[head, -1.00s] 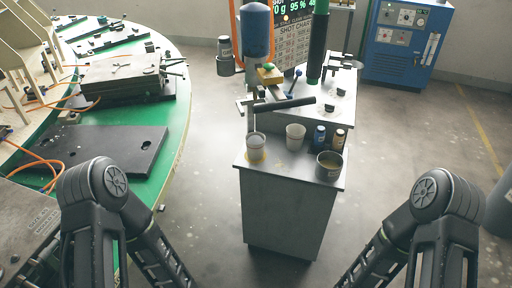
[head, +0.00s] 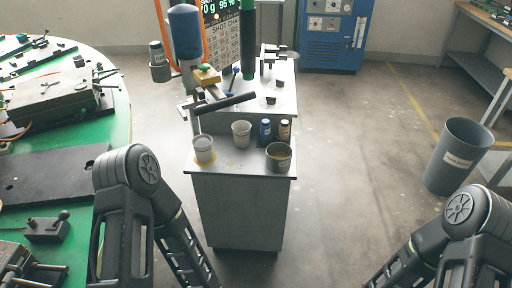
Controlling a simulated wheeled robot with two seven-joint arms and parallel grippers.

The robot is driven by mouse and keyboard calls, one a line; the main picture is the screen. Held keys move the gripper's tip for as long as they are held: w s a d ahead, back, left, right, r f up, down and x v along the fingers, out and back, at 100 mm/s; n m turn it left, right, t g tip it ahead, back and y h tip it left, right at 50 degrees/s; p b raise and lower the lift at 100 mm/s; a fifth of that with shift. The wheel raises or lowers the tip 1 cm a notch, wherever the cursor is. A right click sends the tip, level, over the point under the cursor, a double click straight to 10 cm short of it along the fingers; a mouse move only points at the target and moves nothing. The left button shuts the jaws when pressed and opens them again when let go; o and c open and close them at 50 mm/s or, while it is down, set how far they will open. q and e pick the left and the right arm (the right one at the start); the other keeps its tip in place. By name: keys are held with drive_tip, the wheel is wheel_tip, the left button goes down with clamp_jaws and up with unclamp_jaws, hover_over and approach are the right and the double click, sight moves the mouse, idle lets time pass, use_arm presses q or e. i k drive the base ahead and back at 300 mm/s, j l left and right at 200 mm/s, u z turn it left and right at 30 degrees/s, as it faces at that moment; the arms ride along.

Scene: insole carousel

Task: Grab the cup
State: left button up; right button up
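Two light cups stand upright on the front of the grey cabinet top. One cup (head: 203,150) is at the left front under the dispenser arm, with a thin rod or stream above it. The other cup (head: 242,134) stands a little behind and to its right. A wider dark pot (head: 279,156) with tan contents stands at the right front corner. Which one the task means, I cannot tell. Both my arms show at the bottom left and right, well short of the cabinet. Neither gripper is in the picture.
The grey cabinet (head: 240,215) also bears a blue bottle (head: 265,131) and a dark bottle (head: 284,129). The green round table (head: 100,131) is at left. A grey bin (head: 458,157) stands at right. The floor between cabinet and bin is clear.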

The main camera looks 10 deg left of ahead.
sight(203, 143)
drive_tip(key=z, duration=0.8)
drive_tip(key=i, duration=2.95)
drive_tip(key=u, duration=2.3)
drive_tip(key=k+l, duration=0.1)
drive_tip(key=l+u, duration=0.15)
drive_tip(key=l, duration=0.2)
drive_tip(key=i+j+z, duration=0.15)
drive_tip(key=j, duration=0.3)
drive_tip(key=k, duration=0.05)
